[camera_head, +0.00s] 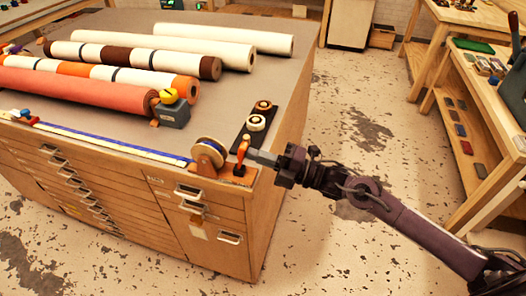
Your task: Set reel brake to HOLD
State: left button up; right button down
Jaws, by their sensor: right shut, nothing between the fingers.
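A reel (208,152) with a pale round face stands in an orange-brown mount at the near right corner of the cabinet top. A blue strip (110,141) runs left from it along the front edge. An orange upright lever (242,150), likely the reel brake, stands just right of the reel. My right gripper (256,158) comes in from the right, shut and empty, with its tip close beside the lever. I cannot tell whether they touch. No HOLD marking is legible. My left gripper is not in view.
A black strip with round pieces (257,123) lies behind the lever. A grey box with a yellow knob (174,108) stands before the rolls (170,60). The wooden cabinet (150,200) has several drawers. Clear floor (350,100) separates it from a shelf bench (470,150) at right.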

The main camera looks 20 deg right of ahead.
aim_at(242, 143)
jog(key=shift+w+a+r+g+h+p, duration=0.3)
jog(key=shift+a+r+g+h+p, duration=0.15)
jog(key=shift+r+g+h+p, duration=0.25)
jog(key=shift+w+a+r+g+h, duration=0.15)
jog(key=shift+w+a+g+h, duration=0.2)
jog(key=shift+h, duration=0.45)
jog(key=shift+a+h, duration=0.25)
jog(key=shift+h, duration=0.05)
jog(key=shift+w+a, duration=0.15)
jog(key=shift+a, duration=0.05)
jog(key=shift+w+a+b, duration=0.3)
jog(key=shift+a+b, duration=0.05)
jog(key=shift+b, duration=0.05)
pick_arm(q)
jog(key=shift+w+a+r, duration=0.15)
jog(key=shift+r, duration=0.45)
pick_arm(e)
jog(key=shift+a+r, duration=0.1)
jog(key=shift+r, duration=0.1)
